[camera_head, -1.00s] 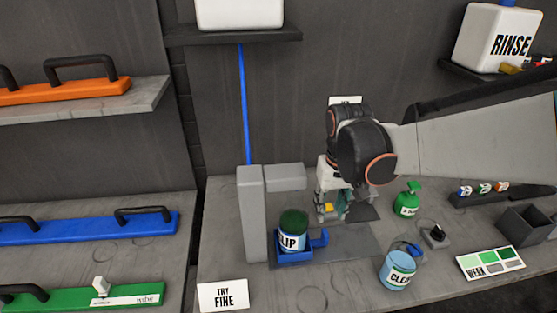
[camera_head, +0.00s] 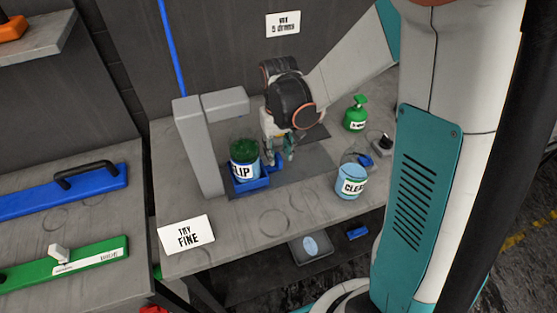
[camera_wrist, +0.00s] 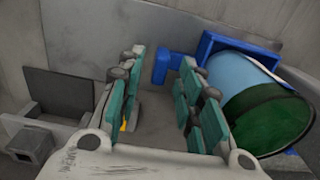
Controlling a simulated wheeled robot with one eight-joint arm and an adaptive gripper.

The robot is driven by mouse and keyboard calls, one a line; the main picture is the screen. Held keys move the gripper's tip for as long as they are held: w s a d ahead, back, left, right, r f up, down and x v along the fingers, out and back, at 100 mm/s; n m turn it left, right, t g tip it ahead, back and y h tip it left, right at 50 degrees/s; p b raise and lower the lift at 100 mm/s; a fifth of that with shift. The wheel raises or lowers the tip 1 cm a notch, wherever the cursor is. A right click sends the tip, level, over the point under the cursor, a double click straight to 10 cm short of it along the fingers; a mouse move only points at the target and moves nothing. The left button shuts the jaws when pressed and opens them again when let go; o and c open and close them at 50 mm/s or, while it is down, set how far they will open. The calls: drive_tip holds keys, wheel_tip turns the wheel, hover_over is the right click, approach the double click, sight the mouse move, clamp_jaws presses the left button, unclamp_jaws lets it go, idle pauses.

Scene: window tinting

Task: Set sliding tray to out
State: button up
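The blue sliding tray (camera_head: 253,184) sits on the bench beneath a grey overhanging stand, holding a jar (camera_head: 243,170) with a dark green top and a label reading "LIP". In the wrist view the tray (camera_wrist: 210,45) is at the upper right, with the jar (camera_wrist: 265,118) lying across the right side of the picture. The tray's blue handle (camera_wrist: 160,68) sticks out ahead between my fingertips. My gripper (camera_head: 282,157) is low beside the tray's right side. In the wrist view my gripper (camera_wrist: 162,75) is open and empty; whether the fingers touch the handle cannot be told.
The grey stand (camera_head: 200,145) rises left of the tray. A clear blue jar labelled "CLEA" (camera_head: 351,182) and a green spray bottle (camera_head: 355,115) stand to the right. A "TRY FINE" card (camera_head: 187,235) is at the front left.

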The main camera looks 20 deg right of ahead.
drive_tip(key=shift+f+b, duration=0.35)
drive_tip(key=shift+f, duration=1.1)
clamp_jaws()
drive_tip(key=shift+d, duration=6.4)
drive_tip(key=shift+r, duration=0.1)
unclamp_jaws()
drive_tip(key=shift+d, duration=0.2)
drive_tip(key=shift+a, duration=0.1)
